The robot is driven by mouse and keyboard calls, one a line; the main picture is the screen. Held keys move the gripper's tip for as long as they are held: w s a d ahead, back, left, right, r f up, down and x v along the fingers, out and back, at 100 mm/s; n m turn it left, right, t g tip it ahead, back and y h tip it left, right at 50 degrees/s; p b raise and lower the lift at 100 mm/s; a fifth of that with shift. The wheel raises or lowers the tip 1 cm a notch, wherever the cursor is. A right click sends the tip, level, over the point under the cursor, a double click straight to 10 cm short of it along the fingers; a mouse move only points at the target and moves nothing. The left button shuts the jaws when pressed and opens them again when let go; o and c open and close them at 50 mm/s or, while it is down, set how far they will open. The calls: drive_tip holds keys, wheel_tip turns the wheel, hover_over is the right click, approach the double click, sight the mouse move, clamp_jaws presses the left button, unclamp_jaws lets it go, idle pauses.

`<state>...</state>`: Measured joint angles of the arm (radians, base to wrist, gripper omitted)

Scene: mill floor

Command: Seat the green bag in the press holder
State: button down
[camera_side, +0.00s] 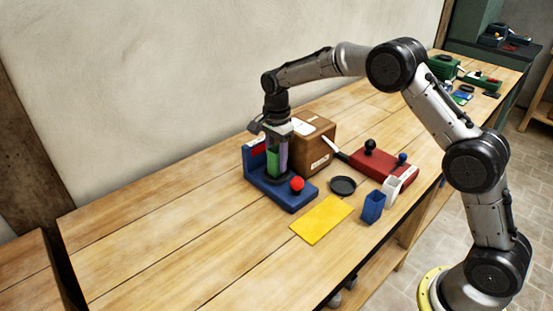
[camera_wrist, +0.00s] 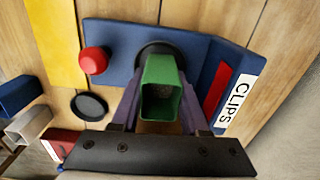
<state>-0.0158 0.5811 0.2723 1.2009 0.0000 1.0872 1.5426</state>
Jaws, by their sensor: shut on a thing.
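The green bag (camera_side: 273,161) is upright between my gripper's purple fingers, over the blue press (camera_side: 291,197). In the wrist view I look down into the open top of the green bag (camera_wrist: 161,88). My gripper (camera_wrist: 160,112) is shut on it from both sides. The black round press holder (camera_wrist: 152,47) shows just behind and below the bag; its middle is hidden by the bag. In the side view the bag's lower end is close to the holder; I cannot tell whether it is inside or just above.
A red knob (camera_side: 297,183) stands on the press base beside the holder. A brown box (camera_side: 318,150) stands close behind. A black dish (camera_side: 342,185), blue bag (camera_side: 373,207), white bag (camera_side: 392,189), yellow mat (camera_side: 321,220) and red unit (camera_side: 383,167) lie to the right. The table's left is clear.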

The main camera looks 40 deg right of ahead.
drive_tip(key=shift+f, duration=0.65)
drive_tip(key=c, duration=0.7)
unclamp_jaws()
drive_tip(key=shift+r, duration=0.1)
drive_tip(key=shift+r, duration=5.4)
